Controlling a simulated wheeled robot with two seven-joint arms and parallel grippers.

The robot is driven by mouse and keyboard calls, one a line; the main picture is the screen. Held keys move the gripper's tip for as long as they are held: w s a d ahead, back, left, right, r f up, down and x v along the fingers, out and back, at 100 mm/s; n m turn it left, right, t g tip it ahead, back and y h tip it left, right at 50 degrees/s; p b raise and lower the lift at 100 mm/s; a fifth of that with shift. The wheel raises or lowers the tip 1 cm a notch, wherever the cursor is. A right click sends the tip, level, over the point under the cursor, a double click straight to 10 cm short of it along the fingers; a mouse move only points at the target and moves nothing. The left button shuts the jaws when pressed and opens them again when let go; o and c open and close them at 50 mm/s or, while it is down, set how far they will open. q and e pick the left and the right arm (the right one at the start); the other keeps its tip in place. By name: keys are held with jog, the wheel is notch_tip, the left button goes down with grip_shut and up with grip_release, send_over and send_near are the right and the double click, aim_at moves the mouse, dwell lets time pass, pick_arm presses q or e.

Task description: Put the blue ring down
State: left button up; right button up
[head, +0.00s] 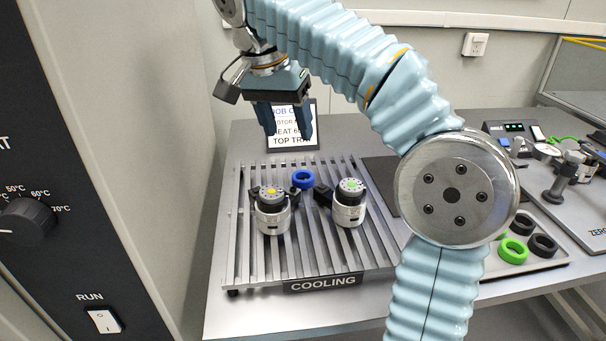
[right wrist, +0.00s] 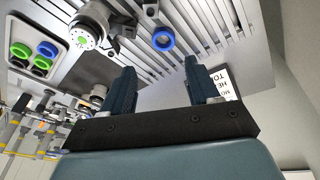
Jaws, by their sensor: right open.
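The blue ring (head: 303,179) lies on the slatted cooling rack, behind and between two silver actuators. It also shows in the right wrist view (right wrist: 163,39), beyond the fingers and apart from them. My right gripper (head: 289,136) is open and empty, above the back of the rack, in front of the job sign. Its two fingers (right wrist: 163,88) stand apart in the right wrist view with nothing between them. My left gripper is not in either view.
The cooling rack (head: 322,283) holds a yellow-topped actuator (head: 271,209) and a green-topped actuator (head: 348,203). A job sign (head: 305,141) stands behind. At right are a green ring (head: 513,250) and dark rings in a tray. A control panel (head: 60,200) stands at left.

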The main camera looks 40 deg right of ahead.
jog(key=a+m, duration=0.1)
jog(key=m, duration=0.1)
jog(key=m+h, duration=0.1)
send_near(301, 171)
jog(key=s+f, duration=0.2)
jog(key=f, duration=0.1)
jog(key=shift+s+t, duration=0.1)
jog(key=shift+t, duration=0.2)
jog(key=shift+w+d+x, duration=0.1)
jog(key=shift+x, duration=1.3)
jog(key=shift+w+d+x, duration=0.1)
jog(key=shift+d+x, duration=0.05)
jog(key=shift+x, duration=1.25)
jog(key=shift+r, duration=0.2)
jog(key=c, duration=0.9)
jog(key=shift+r, duration=0.15)
